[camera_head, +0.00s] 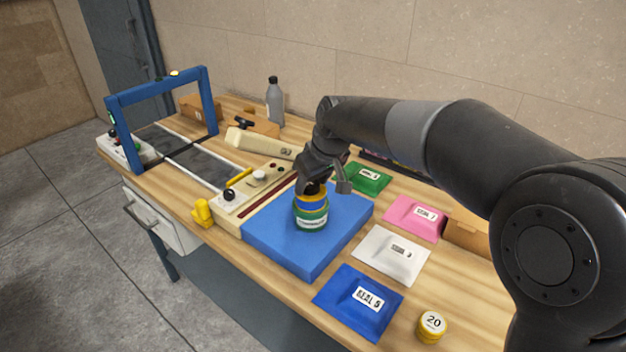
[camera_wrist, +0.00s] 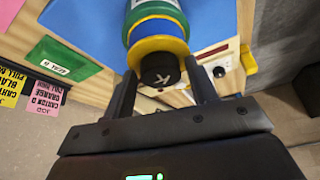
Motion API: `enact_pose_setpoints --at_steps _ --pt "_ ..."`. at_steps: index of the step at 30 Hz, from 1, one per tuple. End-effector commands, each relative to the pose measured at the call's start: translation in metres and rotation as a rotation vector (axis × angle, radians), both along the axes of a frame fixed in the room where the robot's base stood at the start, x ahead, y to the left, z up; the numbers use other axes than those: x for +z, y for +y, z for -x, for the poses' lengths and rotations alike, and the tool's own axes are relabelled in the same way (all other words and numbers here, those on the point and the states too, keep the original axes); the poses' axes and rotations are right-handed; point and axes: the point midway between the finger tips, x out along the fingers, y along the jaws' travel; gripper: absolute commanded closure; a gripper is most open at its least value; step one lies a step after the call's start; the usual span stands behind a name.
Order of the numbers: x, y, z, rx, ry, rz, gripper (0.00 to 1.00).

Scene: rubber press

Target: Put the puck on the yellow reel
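A reel stack stands upright on the blue mat (camera_head: 285,243). Its lower part is the green reel (camera_head: 310,221) with a pale label. The yellow reel (camera_wrist: 158,45) is above, with blue beside the yellow. The black puck (camera_wrist: 160,69), marked K, is at the top end of the stack, against the yellow reel. My gripper (camera_wrist: 162,82) points down at it, one finger on each side of the puck. The fingers look apart, with narrow gaps to the puck. In the head view my wrist hides the puck.
Green, pink, white (camera_head: 390,255) and blue packets lie right of the mat. A yellow weight marked 20 (camera_head: 432,325) is at the front right. A control panel (camera_head: 258,190) and blue frame (camera_head: 160,95) stand left. A grey bottle (camera_head: 275,103) is behind.

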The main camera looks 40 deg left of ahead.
Motion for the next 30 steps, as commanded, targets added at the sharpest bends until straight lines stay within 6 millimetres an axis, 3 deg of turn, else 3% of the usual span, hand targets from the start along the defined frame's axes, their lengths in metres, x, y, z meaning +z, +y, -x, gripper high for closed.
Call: enact_pose_setpoints --at_steps 3,14,30 --pt "0.000 0.000 0.000 0.000 0.000 0.000 0.38" --pt "0.010 -0.002 0.000 -0.001 -0.003 -0.002 0.38" --pt "0.103 -0.040 0.010 -0.001 -0.001 -0.001 0.38"
